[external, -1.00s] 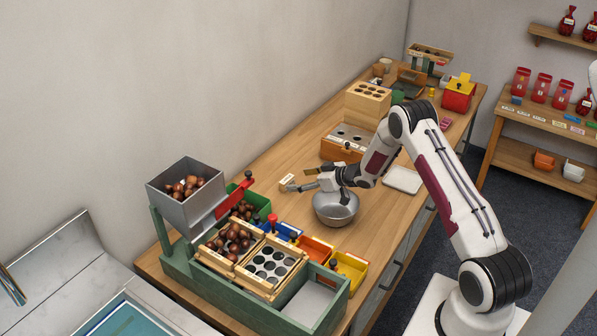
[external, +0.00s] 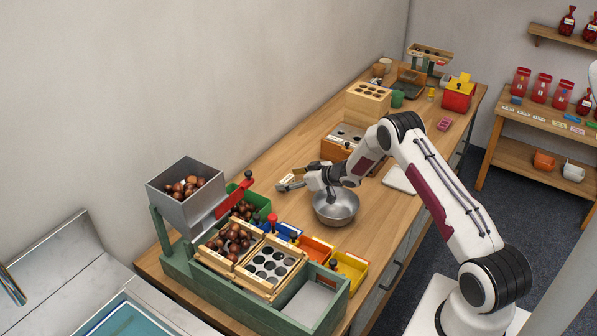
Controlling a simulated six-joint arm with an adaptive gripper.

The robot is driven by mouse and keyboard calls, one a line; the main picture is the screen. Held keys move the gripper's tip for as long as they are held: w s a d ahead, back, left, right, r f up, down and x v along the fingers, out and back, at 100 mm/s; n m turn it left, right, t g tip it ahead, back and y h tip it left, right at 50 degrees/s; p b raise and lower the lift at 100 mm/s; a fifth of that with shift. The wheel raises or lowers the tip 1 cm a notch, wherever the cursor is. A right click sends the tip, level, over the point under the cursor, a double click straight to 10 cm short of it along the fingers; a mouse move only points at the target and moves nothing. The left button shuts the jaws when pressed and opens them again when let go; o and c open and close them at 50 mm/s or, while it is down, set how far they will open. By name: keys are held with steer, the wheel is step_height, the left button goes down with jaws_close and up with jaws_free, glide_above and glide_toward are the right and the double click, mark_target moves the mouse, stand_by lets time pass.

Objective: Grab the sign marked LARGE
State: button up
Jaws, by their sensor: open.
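A small pale sign (external: 287,178) stands on the wooden worktop, behind the steel bowl and left of the wooden box with holes. Its lettering is too small to read, so I cannot tell whether it says LARGE. My gripper (external: 288,181) is low over the worktop, pointing left, with its fingers open. The fingertips are at the sign, one towards the near side and one towards the far side, and they hide part of it. I cannot tell whether they touch it.
A steel bowl (external: 335,208) sits just under and right of my gripper's wrist. The green sorting stand (external: 240,285) with chestnuts and coloured bins is at the front left. A wooden box (external: 335,148) stands behind. The worktop between wall and sign is clear.

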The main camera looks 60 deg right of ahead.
stand_by(0.4)
steer(key=c, duration=1)
steer(key=shift+r, duration=0.15)
step_height(320, 180, up, 10)
stand_by(0.7)
